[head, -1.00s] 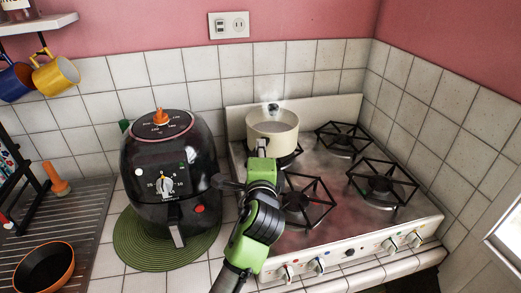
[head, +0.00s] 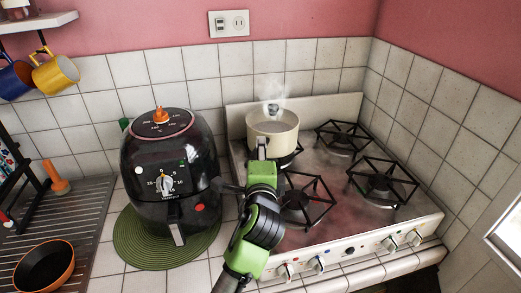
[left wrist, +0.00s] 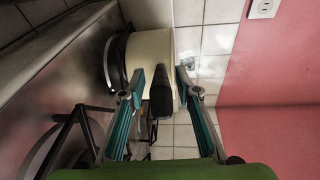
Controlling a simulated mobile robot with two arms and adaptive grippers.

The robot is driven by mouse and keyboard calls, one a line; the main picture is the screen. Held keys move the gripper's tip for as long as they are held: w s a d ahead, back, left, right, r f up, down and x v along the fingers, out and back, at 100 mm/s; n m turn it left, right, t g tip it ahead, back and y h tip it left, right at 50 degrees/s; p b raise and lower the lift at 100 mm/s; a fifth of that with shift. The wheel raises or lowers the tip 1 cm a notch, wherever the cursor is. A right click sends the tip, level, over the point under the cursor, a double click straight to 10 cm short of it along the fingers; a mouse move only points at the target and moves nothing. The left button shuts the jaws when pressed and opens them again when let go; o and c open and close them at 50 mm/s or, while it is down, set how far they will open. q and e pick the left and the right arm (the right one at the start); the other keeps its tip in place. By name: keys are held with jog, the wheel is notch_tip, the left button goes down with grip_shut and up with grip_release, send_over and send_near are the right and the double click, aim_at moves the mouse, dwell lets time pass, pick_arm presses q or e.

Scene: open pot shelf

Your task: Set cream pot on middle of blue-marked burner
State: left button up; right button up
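The cream pot (head: 272,142) sits upright at the rear left burner (head: 288,160) of the stove, which it partly hides. Its inside looks pale, and faint steam rises above it. In the left wrist view the pot (left wrist: 152,55) lies on its side in the picture, with its dark handle (left wrist: 160,95) pointing toward me. My left gripper (left wrist: 161,82) is open, with one finger on each side of the handle and gaps between. In the head view the left gripper (head: 262,165) is at the handle, largely hidden by my green wrist. My right gripper is not seen.
The stove (head: 335,225) has black grates: front left (head: 308,200), front right (head: 382,185) and rear right (head: 343,140). A blue-marked knob (head: 317,264) is on its front. A black air fryer (head: 165,165) stands close left of my arm. A tiled wall is behind.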

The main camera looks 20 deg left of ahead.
pick_arm(q)
jog(key=v, duration=1.1)
jog(key=shift+s+r, duration=0.2)
jog(key=shift+r, duration=0.15)
jog(key=shift+d+f, duration=0.1)
